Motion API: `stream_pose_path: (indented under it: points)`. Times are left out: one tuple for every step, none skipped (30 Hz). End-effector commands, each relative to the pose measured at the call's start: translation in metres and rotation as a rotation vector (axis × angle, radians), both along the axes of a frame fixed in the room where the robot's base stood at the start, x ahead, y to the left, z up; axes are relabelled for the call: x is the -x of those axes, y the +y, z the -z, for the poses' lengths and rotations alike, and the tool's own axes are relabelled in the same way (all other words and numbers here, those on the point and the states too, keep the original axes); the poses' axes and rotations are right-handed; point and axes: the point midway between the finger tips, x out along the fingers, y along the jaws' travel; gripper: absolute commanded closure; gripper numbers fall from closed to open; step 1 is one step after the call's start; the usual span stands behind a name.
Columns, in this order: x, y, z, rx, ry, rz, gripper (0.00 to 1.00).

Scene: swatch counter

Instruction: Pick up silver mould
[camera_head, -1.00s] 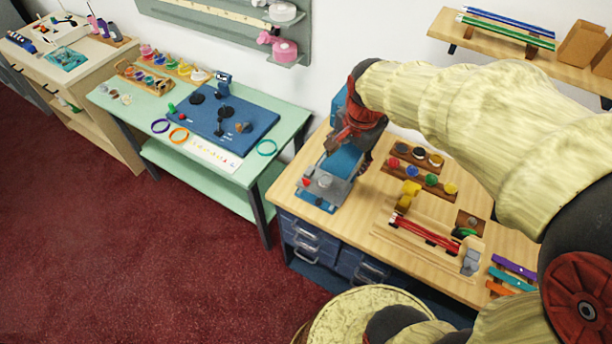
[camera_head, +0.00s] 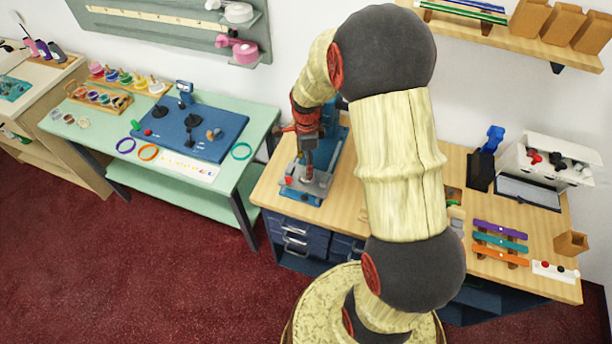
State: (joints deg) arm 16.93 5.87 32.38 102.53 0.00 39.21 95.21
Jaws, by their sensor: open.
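A blue press (camera_head: 338,137) stands at the left end of the wooden workbench. Its silver-grey bed (camera_head: 318,184) juts toward the front left, with a small red knob (camera_head: 288,181) at its left side. My gripper (camera_head: 307,174) points down over this bed, in front of the press. Its jaws are open, and its fingertips are at or just above the bed; I cannot tell whether they touch anything. A small silvery round piece that showed on the bed earlier is now hidden by the fingers or too small to make out. I cannot surely identify the silver mould.
My arm hides the middle of the wooden workbench (camera_head: 268,185). Purple, teal and orange bars (camera_head: 500,241) lie on its right part, near a white box (camera_head: 540,160). A green table (camera_head: 100,140) with a blue board (camera_head: 200,130) stands to the left, across a gap.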

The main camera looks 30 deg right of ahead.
Motion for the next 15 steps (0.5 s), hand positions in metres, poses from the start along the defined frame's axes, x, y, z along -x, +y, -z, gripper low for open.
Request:
stream_pose_path:
  points:
    - [0.001,0.000,0.006,-0.001,0.002,-0.001,0.42]
    - [0.001,0.000,0.009,-0.001,0.003,-0.001,0.42]
    - [0.001,0.000,0.015,-0.001,0.003,-0.001,0.42]
    - [0.001,0.000,0.020,-0.001,0.003,-0.001,0.42]
    - [0.001,0.000,0.024,-0.002,0.004,-0.001,0.42]
    - [0.001,0.001,0.031,-0.002,0.004,-0.001,0.42]
    - [0.001,0.000,0.035,-0.002,0.004,-0.001,0.42]
    - [0.001,0.000,0.039,-0.001,0.003,-0.001,0.42]
    - [0.001,0.000,0.043,-0.001,0.002,-0.001,0.42]
    - [0.001,0.000,0.045,-0.001,0.002,-0.001,0.42]
    - [0.001,0.000,0.046,-0.001,0.002,-0.001,0.42]
    - [0.000,0.000,0.047,0.000,0.001,-0.001,0.42]
    - [0.000,0.000,0.047,0.000,0.001,-0.001,0.42]
    - [0.000,0.000,0.047,0.000,0.000,-0.001,0.42]
    - [0.000,0.000,0.046,0.000,0.000,-0.002,0.42]
